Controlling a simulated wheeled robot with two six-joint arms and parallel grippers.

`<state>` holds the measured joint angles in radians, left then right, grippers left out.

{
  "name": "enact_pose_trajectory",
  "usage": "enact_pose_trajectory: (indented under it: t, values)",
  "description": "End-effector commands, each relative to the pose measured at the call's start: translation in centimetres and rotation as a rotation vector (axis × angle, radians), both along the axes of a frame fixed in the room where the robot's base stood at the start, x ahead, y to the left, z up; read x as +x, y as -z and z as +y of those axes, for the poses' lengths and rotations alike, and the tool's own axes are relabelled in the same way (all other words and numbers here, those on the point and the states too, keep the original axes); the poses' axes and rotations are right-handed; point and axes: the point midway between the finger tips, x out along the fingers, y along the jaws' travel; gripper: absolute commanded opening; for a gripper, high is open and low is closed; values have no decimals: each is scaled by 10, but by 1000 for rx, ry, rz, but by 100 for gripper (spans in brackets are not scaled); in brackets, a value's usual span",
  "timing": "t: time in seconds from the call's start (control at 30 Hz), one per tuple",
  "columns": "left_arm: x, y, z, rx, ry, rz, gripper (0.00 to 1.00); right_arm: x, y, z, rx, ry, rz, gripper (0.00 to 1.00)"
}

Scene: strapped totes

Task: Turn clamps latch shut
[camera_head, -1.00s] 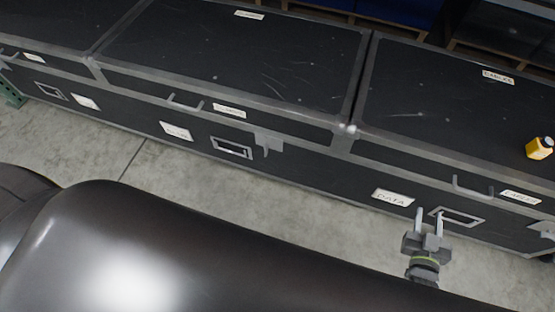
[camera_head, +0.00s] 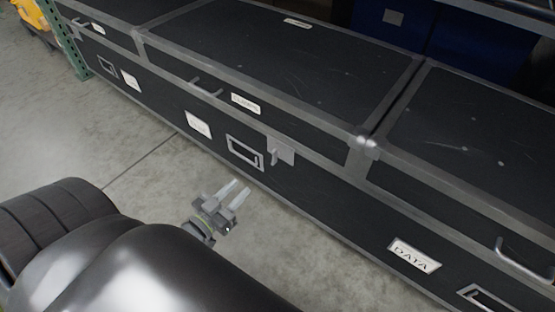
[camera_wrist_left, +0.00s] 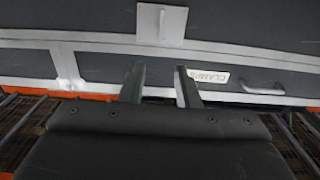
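The long black case with the CLAMPS label (camera_head: 246,103) is in the middle of the head view. Its grey latch (camera_head: 282,151) sits on the front face below the lid seam, with its lever hanging downward. In the left wrist view the CLAMPS label (camera_wrist_left: 209,76) looks upside down, and the latch (camera_wrist_left: 161,23) is at the top centre. My left gripper (camera_head: 240,188) is open and empty, apart from the case front, below and left of the latch in the head view. Its two fingers (camera_wrist_left: 159,68) are spread in the left wrist view. My right gripper is not in view.
A framed recess (camera_head: 245,152) and a white label (camera_head: 198,125) lie left of the latch. A DATA case (camera_head: 414,255) adjoins on the right, another case (camera_head: 98,27) on the left. Bare concrete floor (camera_head: 150,135) lies before the cases. A green rack post (camera_head: 66,40) stands at far left.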

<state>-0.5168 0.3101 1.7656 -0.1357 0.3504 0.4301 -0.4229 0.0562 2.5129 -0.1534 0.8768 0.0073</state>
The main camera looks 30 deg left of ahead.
Motion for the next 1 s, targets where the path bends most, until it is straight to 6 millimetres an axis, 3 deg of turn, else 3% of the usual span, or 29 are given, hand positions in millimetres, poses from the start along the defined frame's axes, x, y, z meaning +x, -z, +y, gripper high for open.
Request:
enact_pose_trajectory:
  t: [0.6, 0.8, 1.0]
  values:
    - [125, 0, -10, 0, -2, -1, 29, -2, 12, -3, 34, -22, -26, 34]
    - [152, 0, -12, 0, -2, 1, 29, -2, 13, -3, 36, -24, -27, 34]
    - [163, 0, -13, -1, -3, 3, 29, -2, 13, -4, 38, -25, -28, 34]
